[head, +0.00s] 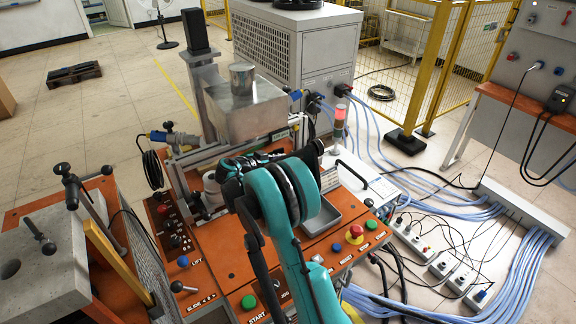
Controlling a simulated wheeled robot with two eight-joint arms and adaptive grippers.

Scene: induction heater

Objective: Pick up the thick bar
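A teal and black arm, which I take to be my right, comes in from the bottom centre. Its gripper (232,168) is over the orange machine, just in front of the metal block (245,108). The wrist hides part of the gripper, so I cannot tell whether it is open or holds anything. My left gripper is out of view. I cannot identify the thick bar for certain. A short, thick metal cylinder (242,80) stands upright on the metal block, apart from the gripper. Thin dark rods (38,235) stand in the grey block (45,265) at the left.
The orange control panel (235,290) has several buttons, including a red emergency stop (355,232). A small grey tray (322,218) lies right of the wrist. A signal lamp (339,120) stands behind it. Blue cables and power strips (440,265) cover the floor at right.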

